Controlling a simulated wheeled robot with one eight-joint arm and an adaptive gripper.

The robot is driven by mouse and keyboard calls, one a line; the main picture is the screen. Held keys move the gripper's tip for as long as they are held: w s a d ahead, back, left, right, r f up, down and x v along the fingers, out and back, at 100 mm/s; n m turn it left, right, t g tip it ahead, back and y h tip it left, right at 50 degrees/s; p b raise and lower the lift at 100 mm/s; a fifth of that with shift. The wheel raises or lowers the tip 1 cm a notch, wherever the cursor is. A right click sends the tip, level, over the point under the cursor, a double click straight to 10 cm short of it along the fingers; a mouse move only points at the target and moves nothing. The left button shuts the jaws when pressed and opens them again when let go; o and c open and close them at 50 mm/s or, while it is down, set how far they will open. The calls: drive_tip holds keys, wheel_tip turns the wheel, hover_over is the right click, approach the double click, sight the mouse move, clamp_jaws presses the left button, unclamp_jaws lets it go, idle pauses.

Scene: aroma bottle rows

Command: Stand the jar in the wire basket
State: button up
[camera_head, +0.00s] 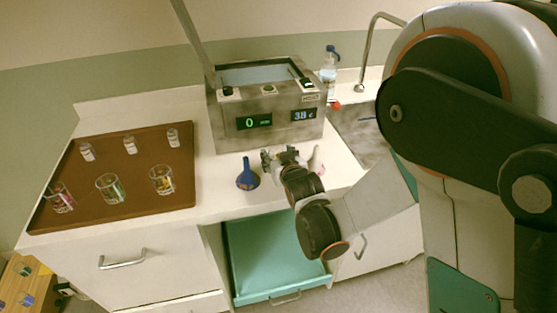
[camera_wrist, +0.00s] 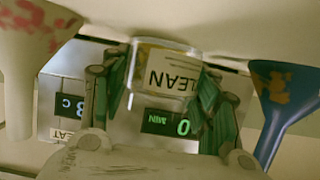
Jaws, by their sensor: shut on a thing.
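In the wrist view, a clear glass jar (camera_wrist: 163,52) with a "CLEAN" label stands between the fingers of my gripper (camera_wrist: 160,88). The gripper is shut on it, and the label reads upside down in this view. In the head view, my gripper (camera_head: 279,155) is low in front of the bath machine (camera_head: 268,120), near the counter; the jar is hard to make out there. The machine has an open tank (camera_head: 258,75) on top and displays on its front. I cannot make out a wire basket in either view.
A blue funnel (camera_head: 247,178) stands left of my gripper, and a stained white funnel (camera_wrist: 30,50) stands on its other side. A brown tray (camera_head: 115,190) with glasses and small bottles lies left. A spray bottle (camera_head: 329,68) stands behind. A teal drawer (camera_head: 272,255) is open below.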

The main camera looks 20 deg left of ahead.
drive_tip(key=shift+f, duration=0.15)
drive_tip(key=o, duration=1.1)
